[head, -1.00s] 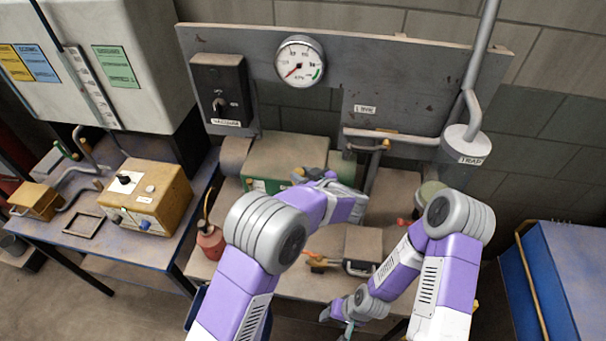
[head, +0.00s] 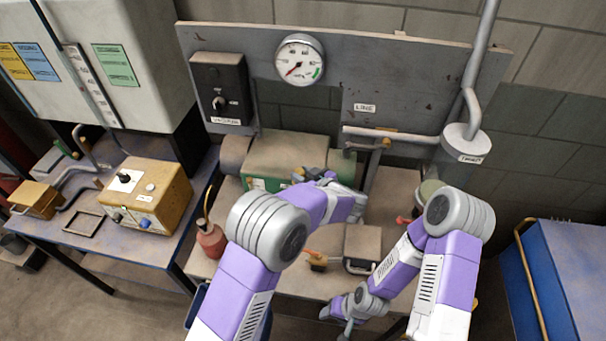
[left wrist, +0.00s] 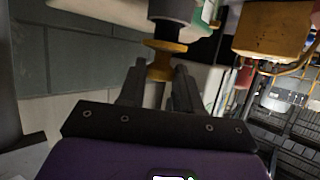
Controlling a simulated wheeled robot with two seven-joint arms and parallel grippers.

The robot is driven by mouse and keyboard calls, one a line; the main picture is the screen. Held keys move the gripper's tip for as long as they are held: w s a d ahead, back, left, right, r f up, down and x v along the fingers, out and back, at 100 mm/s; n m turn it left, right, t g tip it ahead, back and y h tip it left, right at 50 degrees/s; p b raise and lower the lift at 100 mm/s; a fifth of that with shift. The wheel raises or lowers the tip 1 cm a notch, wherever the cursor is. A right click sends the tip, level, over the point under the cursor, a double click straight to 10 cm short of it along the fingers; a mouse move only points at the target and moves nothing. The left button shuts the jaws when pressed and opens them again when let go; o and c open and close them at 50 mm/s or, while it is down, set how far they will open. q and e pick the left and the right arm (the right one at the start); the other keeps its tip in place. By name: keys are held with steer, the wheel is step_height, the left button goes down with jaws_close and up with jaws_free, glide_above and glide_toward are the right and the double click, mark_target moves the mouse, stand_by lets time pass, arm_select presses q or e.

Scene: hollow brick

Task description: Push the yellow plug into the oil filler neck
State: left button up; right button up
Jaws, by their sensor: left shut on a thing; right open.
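The yellow plug (left wrist: 160,66) is between the fingers of my left gripper (left wrist: 157,85), which is shut on it in the left wrist view. Its flange sits right at the end of a dark grey cylinder, the oil filler neck (left wrist: 170,10), in line with it. I cannot tell how far the plug is inside the neck. In the head view my left gripper (head: 300,175) is at the front of the green machine (head: 285,155), and the plug and neck are hidden or too small there. My right gripper (head: 346,328) is open and low at the bottom edge, partly cut off.
A red oil can (head: 211,240) stands left of my left arm. A grey-brown box (head: 362,243) with a lever lies between my arms. A yellow control box (head: 147,195) stands on the left table. A gauge (head: 299,61) and pipes are on the back panel.

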arm_select(q)
steer(key=shift+f+b, duration=0.3)
steer(key=shift+f, duration=0.55)
steer(key=o, duration=1.1)
steer(key=v, duration=0.7)
steer(key=shift+s, duration=0.25)
steer(key=shift+d+r+p, duration=0.15)
steer(key=shift+r+p, duration=0.05)
steer(key=shift+p, duration=0.1)
